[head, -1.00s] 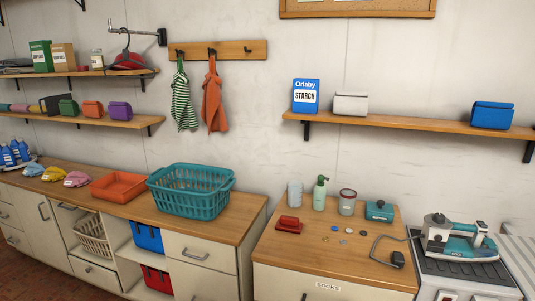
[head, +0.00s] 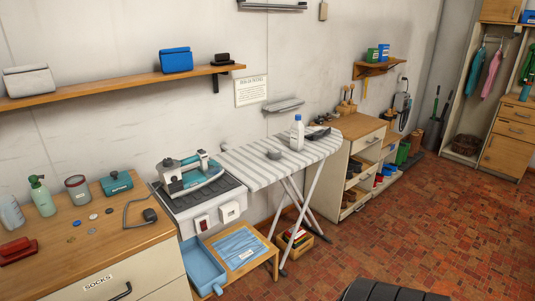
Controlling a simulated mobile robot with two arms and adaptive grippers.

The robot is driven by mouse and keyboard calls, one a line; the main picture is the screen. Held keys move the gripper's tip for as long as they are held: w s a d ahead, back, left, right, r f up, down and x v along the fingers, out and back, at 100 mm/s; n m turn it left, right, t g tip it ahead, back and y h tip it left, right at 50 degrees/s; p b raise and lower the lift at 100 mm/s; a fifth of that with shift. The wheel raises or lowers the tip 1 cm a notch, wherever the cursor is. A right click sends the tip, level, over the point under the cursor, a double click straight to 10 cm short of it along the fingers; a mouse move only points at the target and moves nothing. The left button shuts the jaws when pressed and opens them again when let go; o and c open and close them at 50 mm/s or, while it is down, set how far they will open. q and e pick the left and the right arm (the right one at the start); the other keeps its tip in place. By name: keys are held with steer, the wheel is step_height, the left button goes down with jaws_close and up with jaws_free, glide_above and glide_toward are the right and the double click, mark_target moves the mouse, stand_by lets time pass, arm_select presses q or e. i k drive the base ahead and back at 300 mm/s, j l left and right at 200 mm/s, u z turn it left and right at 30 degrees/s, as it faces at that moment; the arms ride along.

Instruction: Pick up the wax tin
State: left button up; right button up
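I cannot pick out the wax tin for certain in the head view. A small green container (head: 372,55) and a blue one (head: 383,51) stand on a small wooden shelf at the back right, too small to read. Small dark items stand on the wooden bench (head: 350,122) below, also too small to identify. Neither of my grippers is in view.
A striped ironing board (head: 262,172) stands at the centre with a white bottle (head: 297,133) on it. A steam iron (head: 190,174) sits left of it. A drawer cabinet (head: 105,255) is at the left. The red brick floor (head: 400,215) is open at the right.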

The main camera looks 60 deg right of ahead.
mark_target(274, 154)
steer(key=z, duration=1.85)
